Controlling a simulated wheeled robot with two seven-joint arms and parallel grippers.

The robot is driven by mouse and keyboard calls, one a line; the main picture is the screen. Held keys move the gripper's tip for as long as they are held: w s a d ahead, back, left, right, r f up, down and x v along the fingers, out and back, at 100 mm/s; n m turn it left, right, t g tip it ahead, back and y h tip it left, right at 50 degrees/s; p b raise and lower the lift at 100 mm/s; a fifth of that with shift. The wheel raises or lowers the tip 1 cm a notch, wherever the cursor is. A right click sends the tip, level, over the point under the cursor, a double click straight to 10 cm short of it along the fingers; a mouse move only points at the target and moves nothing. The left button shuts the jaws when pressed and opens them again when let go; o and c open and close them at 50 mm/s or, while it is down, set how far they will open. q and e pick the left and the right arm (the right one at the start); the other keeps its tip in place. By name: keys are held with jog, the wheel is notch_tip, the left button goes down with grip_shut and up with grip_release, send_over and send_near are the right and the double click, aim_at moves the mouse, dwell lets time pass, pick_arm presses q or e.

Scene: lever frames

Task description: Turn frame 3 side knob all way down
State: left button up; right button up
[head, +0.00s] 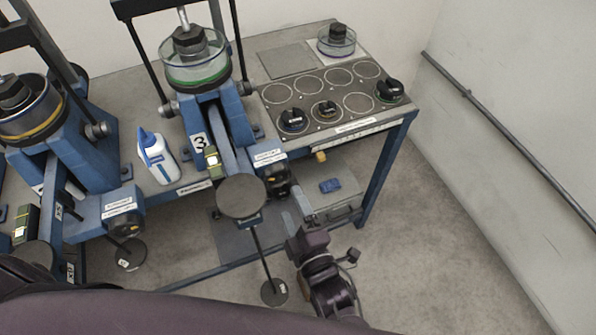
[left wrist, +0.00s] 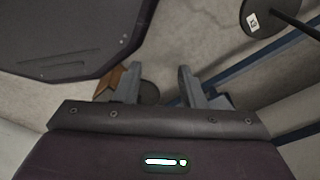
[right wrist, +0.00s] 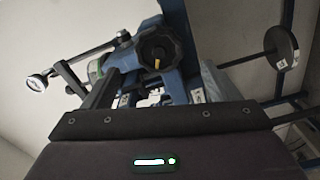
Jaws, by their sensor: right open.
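Frame 3 (head: 199,143) is the blue lever frame with a white "3" on its front, in the middle of the head view. Its side knob (head: 279,183) is black and sits on the blue box at the frame's lower right, partly hidden. In the right wrist view a black lobed knob (right wrist: 157,48) with a yellow mark faces me. My right gripper (head: 296,211) is open and empty, just below and right of the knob. In the right wrist view its fingers stand apart, one to each side below the knob. My left gripper (left wrist: 160,80) is open and empty over the floor.
A round dark plate (head: 241,196) on the lever stands close left of my right gripper. A second blue frame (head: 83,157) and a white-blue bottle (head: 157,158) are to the left. A panel with rings and black knobs (head: 292,120) is at the back right. Floor at right is clear.

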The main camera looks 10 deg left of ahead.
aim_at(278, 180)
jog(key=b+x, duration=0.2)
jog(key=x, duration=0.1)
jog(key=shift+a, duration=0.3)
jog(key=b+x, duration=0.1)
jog(key=x, duration=0.2)
jog(key=shift+f+b, duration=0.15)
jog(key=shift+b, duration=0.25)
jog(key=b+x, duration=0.1)
jog(key=x, duration=0.2)
jog(key=shift+b, duration=0.4)
jog(key=shift+c, duration=0.3)
jog(key=c, duration=1.2)
pick_arm(q)
jog(key=s+f, duration=0.4)
jog(key=f, duration=0.2)
jog(key=shift+g, duration=0.3)
